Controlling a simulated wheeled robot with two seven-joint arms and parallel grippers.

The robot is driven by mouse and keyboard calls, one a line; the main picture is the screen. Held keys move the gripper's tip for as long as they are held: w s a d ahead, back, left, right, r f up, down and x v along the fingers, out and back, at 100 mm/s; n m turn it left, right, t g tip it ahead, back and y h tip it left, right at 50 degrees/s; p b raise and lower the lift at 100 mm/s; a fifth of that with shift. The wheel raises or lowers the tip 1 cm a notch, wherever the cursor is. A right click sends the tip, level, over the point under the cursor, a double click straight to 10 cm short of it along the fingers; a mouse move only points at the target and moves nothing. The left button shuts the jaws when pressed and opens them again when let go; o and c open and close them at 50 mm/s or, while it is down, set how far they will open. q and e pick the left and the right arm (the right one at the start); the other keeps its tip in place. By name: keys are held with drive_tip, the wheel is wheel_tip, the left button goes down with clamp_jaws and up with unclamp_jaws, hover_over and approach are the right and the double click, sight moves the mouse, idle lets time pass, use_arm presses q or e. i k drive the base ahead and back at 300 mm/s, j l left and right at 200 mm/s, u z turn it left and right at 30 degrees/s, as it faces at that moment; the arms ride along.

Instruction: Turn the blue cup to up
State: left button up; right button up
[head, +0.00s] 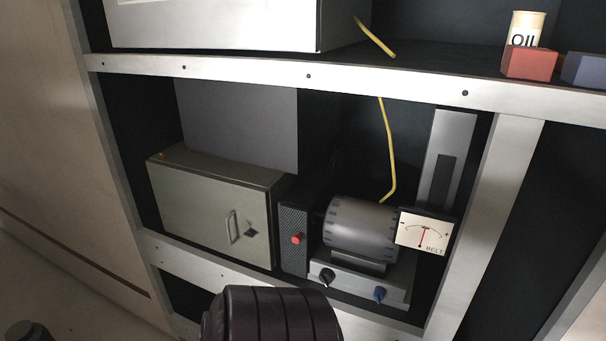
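No blue cup shows as such. A small blue knob (380,293) sits at the right of the grey front panel under the motor (361,229), on the rack's middle shelf. It is too small to tell which way it points. A black knob (327,276) is to its left on the same panel. A meter (423,233) with a red needle, standing near the middle of its dial, is above and right of the blue knob. Neither of my grippers shows in the head view. A dark ribbed part of mine is at the bottom middle, below the shelf front.
A green metal box (205,205) with a handle stands at the left of the shelf. A red button (296,238) is on the dark unit beside the motor. A yellow cable (391,150) hangs behind. An oil can (526,27), red block (529,62) and blue block (584,69) are above.

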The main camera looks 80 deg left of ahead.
sight(380, 292)
drive_tip(key=j+u, duration=0.3)
drive_tip(key=u, duration=0.15)
drive_tip(key=i+j+u, duration=0.1)
drive_tip(key=u, duration=0.35)
drive_tip(key=i+j+u, duration=0.15)
drive_tip(key=j+u, duration=0.3)
drive_tip(key=i+j+u, duration=0.1)
drive_tip(key=u, duration=0.35)
drive_tip(key=i+j, duration=0.15)
drive_tip(key=i, duration=0.1)
